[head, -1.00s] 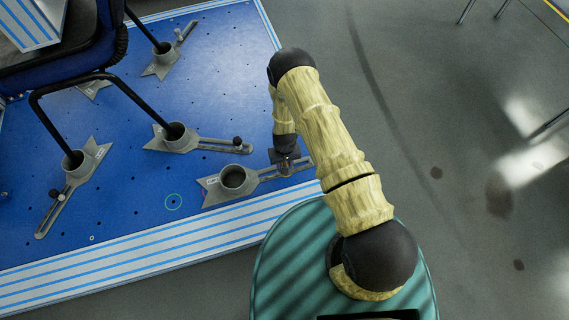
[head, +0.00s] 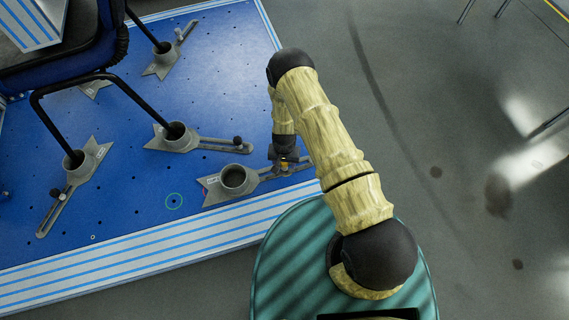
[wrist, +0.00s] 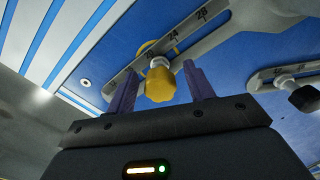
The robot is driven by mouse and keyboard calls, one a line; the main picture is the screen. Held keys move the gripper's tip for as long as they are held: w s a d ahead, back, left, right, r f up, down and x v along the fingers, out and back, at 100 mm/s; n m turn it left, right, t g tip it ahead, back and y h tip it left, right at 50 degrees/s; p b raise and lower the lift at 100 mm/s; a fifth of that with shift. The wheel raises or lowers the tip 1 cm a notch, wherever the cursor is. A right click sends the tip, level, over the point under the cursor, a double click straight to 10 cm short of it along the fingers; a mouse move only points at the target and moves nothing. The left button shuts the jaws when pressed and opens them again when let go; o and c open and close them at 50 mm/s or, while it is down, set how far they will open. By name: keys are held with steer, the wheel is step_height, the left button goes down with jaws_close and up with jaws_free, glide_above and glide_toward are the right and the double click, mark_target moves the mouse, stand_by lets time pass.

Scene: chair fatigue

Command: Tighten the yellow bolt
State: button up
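The yellow bolt (wrist: 160,82) has a lobed knob and sits in the slot of a grey slotted clamp arm (wrist: 196,38), seen in the wrist view. My gripper (wrist: 160,80) is open, with one purple finger on each side of the knob. Gaps show between the knob and both fingers, so it is not gripped. In the head view my gripper (head: 285,160) is low over the slotted arm of the front grey fixture (head: 232,180), near the blue platform's right edge. Only a small bit of yellow shows there; my arm and gripper hide the rest.
A black knob (wrist: 304,97) stands on a neighbouring slotted arm to the right. Other grey fixtures hold the black chair legs (head: 128,103) on the blue platform (head: 130,205). Grey floor (head: 460,200) lies open to the right.

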steer(key=n, duration=0.3)
steer(key=shift+w+d, duration=0.1)
steer(key=shift+n, duration=0.5)
steer(key=n, duration=0.3)
steer(key=shift+n+p, duration=0.4)
steer(key=shift+n, duration=0.3)
steer(key=n, duration=0.3)
steer(key=shift+d+n, duration=0.1)
steer(key=shift+n, duration=0.2)
